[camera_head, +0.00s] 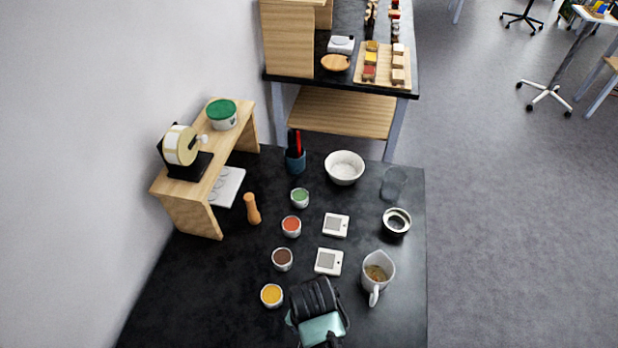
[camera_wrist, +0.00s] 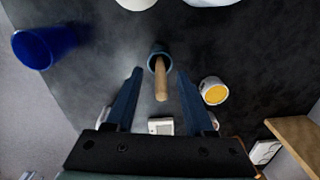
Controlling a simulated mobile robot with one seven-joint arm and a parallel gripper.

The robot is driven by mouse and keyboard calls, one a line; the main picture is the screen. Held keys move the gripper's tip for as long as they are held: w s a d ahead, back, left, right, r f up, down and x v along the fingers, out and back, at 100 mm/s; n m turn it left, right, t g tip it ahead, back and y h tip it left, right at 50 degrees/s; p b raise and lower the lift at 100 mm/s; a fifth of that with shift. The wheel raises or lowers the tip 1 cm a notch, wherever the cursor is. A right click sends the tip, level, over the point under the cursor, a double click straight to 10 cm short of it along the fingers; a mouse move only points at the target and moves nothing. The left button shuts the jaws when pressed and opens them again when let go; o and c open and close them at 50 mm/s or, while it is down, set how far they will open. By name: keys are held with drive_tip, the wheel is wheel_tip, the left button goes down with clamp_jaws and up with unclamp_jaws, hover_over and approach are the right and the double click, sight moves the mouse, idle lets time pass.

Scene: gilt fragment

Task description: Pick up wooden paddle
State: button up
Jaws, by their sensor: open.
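In the wrist view, a light wooden handle (camera_wrist: 161,82), which looks like the wooden paddle, rises from a small blue-grey round cup (camera_wrist: 158,52). My gripper (camera_wrist: 159,74) is open, with one dark blue finger on each side of the handle. Clear gaps show on both sides, and the fingers do not appear to touch it. I cannot tell how far below the fingertips the handle lies. In the head view, my gripper (camera_head: 314,298) is over the near part of the black table; the handle and its cup are hidden there.
A cup of yellow filling (camera_head: 271,295) is left of my gripper; it also shows in the wrist view (camera_wrist: 214,91). A white pitcher (camera_head: 378,268) is to the right. A white scale (camera_head: 328,262) lies beyond. A blue cup (camera_wrist: 38,48) shows in the wrist view.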

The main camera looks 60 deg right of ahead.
drive_tip(key=shift+f, duration=0.9)
clamp_jaws()
